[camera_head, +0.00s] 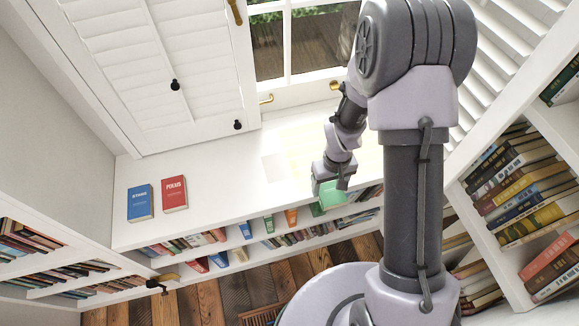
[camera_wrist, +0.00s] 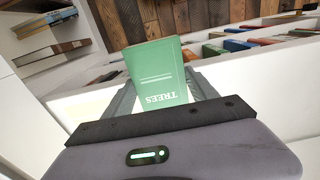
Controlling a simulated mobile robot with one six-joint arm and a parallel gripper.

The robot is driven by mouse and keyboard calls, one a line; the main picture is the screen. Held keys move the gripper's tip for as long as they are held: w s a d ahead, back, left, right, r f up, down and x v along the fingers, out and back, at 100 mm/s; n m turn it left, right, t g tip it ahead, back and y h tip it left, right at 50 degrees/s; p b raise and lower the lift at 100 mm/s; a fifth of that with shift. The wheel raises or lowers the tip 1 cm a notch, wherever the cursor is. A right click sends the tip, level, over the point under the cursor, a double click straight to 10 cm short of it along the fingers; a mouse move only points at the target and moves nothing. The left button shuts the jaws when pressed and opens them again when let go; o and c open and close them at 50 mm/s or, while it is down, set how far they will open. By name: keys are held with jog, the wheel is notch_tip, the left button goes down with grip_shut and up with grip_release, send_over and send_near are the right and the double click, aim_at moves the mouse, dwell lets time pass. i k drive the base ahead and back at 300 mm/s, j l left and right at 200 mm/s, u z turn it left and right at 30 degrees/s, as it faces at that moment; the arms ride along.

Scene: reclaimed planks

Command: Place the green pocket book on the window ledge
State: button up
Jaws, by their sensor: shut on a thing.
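The green pocket book (camera_wrist: 158,75), its cover lettered "TREES", is held between the fingers of my gripper (camera_wrist: 165,100) in the wrist view. In the head view the green book (camera_head: 332,194) shows below my gripper (camera_head: 328,182), near the front edge of the white window ledge. Whether the book touches the ledge I cannot tell. The window ledge (camera_head: 225,190) is a long white surface under the window, with a blue book (camera_head: 140,202) and a red book (camera_head: 174,194) lying flat at its left end.
Shelves with several books (camera_head: 200,240) run under the ledge's front edge. A bookcase (camera_head: 520,190) stands at the right. White shutters (camera_head: 160,60) and a window (camera_head: 300,45) are behind the ledge. The ledge between the red book and my gripper is clear.

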aim_at(215, 179)
jog(key=i+j+u, duration=0.1)
jog(key=u, duration=0.25)
jog(key=i+j+u, duration=0.1)
jog(key=u, duration=0.3)
jog(key=i+j+u, duration=0.15)
jog(key=u, duration=0.2)
jog(key=i, duration=0.4)
jog(key=j+u, duration=0.05)
